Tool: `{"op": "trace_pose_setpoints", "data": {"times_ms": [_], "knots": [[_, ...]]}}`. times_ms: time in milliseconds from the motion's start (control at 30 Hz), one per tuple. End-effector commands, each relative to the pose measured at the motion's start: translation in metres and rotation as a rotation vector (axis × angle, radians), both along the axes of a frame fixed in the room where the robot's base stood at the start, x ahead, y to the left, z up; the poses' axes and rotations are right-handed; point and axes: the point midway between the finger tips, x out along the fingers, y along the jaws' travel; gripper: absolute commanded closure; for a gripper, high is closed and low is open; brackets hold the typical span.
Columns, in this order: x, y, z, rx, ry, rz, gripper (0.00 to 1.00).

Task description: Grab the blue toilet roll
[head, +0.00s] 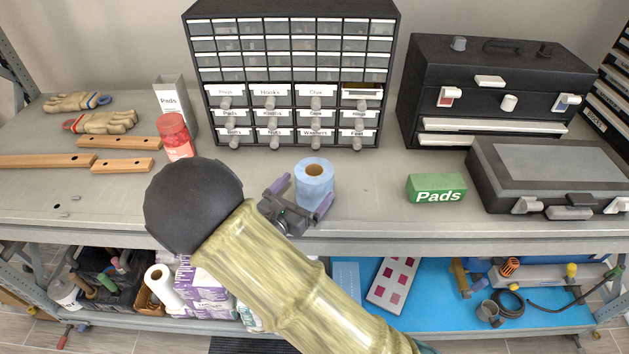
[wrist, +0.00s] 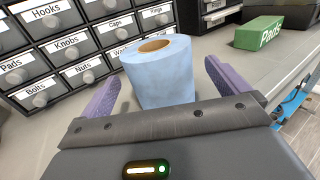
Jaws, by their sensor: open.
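The blue toilet roll (head: 314,183) stands upright on the grey shelf top, in front of the drawer cabinet. In the wrist view the roll (wrist: 161,76) stands between my gripper's two purple fingers, with a visible gap on the right side and a smaller one on the left. My gripper (head: 301,196) is open around the roll's near part. The roll's lower edge is hidden behind the gripper body in the wrist view.
The drawer cabinet (head: 291,75) stands close behind the roll. A green Pads box (head: 436,189) and black cases (head: 490,95) are to the right. Shelf between roll and green box is clear.

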Motion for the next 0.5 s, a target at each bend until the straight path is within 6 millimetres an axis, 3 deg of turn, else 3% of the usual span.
{"op": "trace_pose_setpoints", "data": {"times_ms": [367, 500], "knots": [[0.003, -0.002, 0.0, 0.0, 0.0, -0.001, 0.0], [0.016, -0.009, -0.001, -0.001, -0.001, -0.002, 0.0]]}}
